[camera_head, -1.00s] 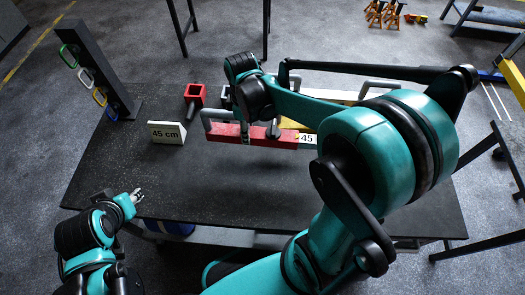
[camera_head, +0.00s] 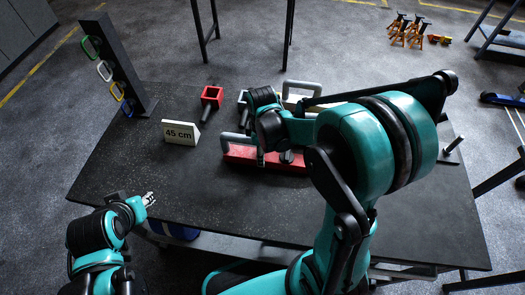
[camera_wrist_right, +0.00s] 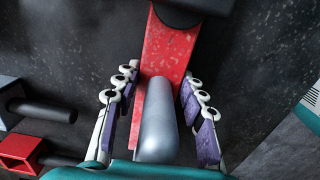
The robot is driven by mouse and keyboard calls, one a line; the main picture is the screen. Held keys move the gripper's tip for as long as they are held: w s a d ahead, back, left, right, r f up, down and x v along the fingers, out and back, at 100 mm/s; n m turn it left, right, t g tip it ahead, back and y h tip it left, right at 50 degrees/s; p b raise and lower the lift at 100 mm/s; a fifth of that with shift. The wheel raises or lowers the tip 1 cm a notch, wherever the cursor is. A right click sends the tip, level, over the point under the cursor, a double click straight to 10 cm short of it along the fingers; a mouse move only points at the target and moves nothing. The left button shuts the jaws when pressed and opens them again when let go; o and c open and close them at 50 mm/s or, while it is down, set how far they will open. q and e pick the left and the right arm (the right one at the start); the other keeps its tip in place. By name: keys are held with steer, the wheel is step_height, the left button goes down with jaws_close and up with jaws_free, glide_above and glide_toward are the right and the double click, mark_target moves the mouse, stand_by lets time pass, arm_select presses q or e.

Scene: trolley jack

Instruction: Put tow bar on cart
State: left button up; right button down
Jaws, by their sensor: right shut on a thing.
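A red bar (camera_head: 238,154) with grey handles is at the middle of the black table (camera_head: 130,175), partly hidden by my right arm. My right gripper (camera_head: 274,158) is at this bar. In the right wrist view the gripper (camera_wrist_right: 160,78) has its fingers on both sides of a rounded grey handle (camera_wrist_right: 157,120), shut on it, with the red bar (camera_wrist_right: 165,55) beyond. I cannot tell whether the bar touches the table. My left gripper (camera_head: 148,200) is empty over the near left edge; its opening is too small to judge. I cannot make out a separate cart.
A "45 cm" sign (camera_head: 180,132) and a red socket piece (camera_head: 211,96) stand left of the bar. A pale bar with a grey handle (camera_head: 303,88) lies behind. A dark rack (camera_head: 121,62) with coloured rings stands at the far left. The front left of the table is clear.

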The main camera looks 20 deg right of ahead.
steer(key=c, duration=0.9)
jaws_free()
step_height(320, 180, up, 11)
steer(key=p, duration=0.4)
steer(key=shift+s+r, duration=0.1)
steer(key=shift+r, duration=0.55)
steer(key=s+a+r+m+t, duration=0.1)
steer(key=s+r+m+t, duration=0.3)
steer(key=s+m+t, duration=0.3)
steer(key=s+m, duration=0.1)
steer(key=m, duration=0.3)
steer(key=shift+s+r+m, duration=0.2)
steer(key=shift+s+m, duration=0.1)
steer(key=shift+s, duration=0.1)
